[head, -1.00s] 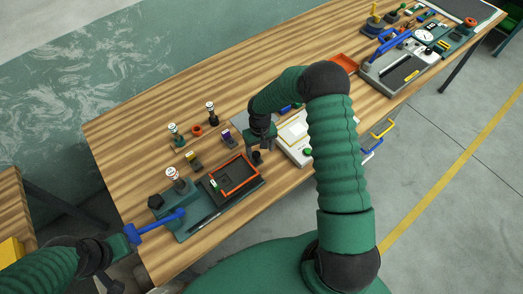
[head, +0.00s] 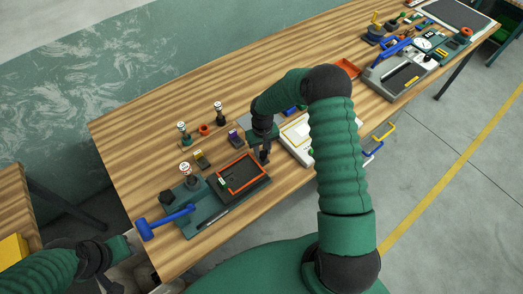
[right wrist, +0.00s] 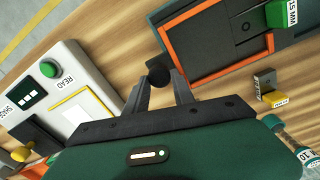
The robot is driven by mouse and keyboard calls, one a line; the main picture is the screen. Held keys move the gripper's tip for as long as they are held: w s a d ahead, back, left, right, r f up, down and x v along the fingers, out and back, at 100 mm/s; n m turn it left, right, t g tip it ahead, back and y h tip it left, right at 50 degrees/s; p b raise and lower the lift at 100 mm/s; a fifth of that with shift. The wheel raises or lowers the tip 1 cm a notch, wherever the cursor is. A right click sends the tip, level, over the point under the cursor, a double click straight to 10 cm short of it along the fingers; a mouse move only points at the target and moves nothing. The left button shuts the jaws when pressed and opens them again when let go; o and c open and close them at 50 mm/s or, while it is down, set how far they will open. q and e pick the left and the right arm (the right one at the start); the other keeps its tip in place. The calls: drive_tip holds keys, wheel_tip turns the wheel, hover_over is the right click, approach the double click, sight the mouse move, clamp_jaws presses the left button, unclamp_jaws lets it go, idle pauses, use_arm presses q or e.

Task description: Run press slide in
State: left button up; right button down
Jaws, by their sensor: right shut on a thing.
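The press (head: 187,179) stands on a green base at the table's near left, with a blue lever (head: 165,222) pointing left. Its dark slide with an orange frame (head: 262,167) lies at the base's right; the frame also fills the top of the right wrist view (right wrist: 175,70). A green block marked 15 MM (right wrist: 285,12) lies in it. My right gripper (head: 265,157) is shut on a round black knob (right wrist: 158,72) at the slide's outer edge. My left gripper (head: 108,284) is low at the left, off the table and away from the lever; its fingers are unclear.
Small labelled posts (head: 183,130) and an orange ring (head: 204,129) stand behind the press. A white box with a green READ button (right wrist: 48,68) is beside my right gripper. A pen-like tool (head: 213,217) lies in front of the slide. Bare wood lies behind.

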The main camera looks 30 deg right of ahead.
drive_tip(key=shift+s+d+f, duration=0.2)
drive_tip(key=shift+s+d, duration=0.1)
drive_tip(key=shift+d, duration=0.05)
use_arm(q)
drive_tip(key=shift+s+d+r, duration=0.1)
drive_tip(key=shift+d, duration=0.4)
